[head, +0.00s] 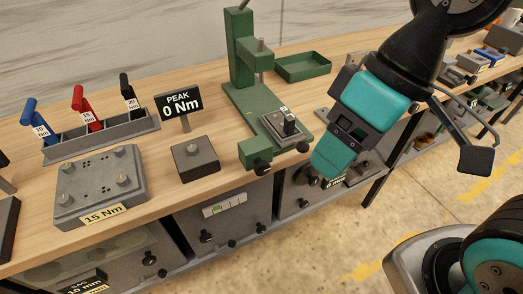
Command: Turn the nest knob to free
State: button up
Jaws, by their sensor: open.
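My gripper (328,168) has teal fingers pointing down at the bench's front edge, just right of the green press (243,85). It is open, and I see nothing between its fingers. A grey nest block (281,130) with a dark upright piece sits on the press base. One black knob (303,147) is at the nest's front right, and another black knob (262,168) is on the green block at the press's front. I cannot tell which is the nest knob. A small label (336,183) below the gripper is partly hidden, and its words are unreadable.
Torque drivers stand in a rack (101,134) farther left. Drawers with knobs line the bench front; open floor lies right.

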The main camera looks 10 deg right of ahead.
aim_at(262, 168)
jog(key=z, duration=2.15)
jog(key=k, duration=1.4)
jog(key=u, duration=1.7)
